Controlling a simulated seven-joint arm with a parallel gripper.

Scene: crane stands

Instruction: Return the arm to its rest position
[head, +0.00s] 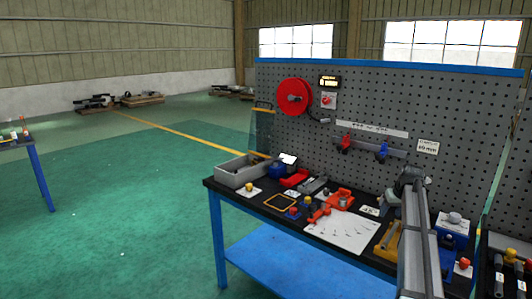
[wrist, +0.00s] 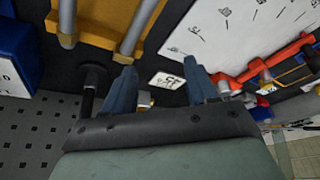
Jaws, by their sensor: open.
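My gripper (wrist: 160,66) shows in the wrist view with its two blue fingers spread apart and nothing held between them. A small white label card (wrist: 167,80) lies on the dark bench beyond the fingertips. In the head view my grey arm (head: 418,245) reaches up from the lower right over the right part of the bench (head: 262,207). The fingers cannot be made out clearly there.
A yellow holder with grey rods (wrist: 95,22) and a white marked sheet (wrist: 235,30) lie close to the gripper. A blue box (wrist: 15,60) is at left. The pegboard (head: 470,110) stands behind the bench. Red tools (head: 338,198) and a grey bin (head: 237,174) lie farther left.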

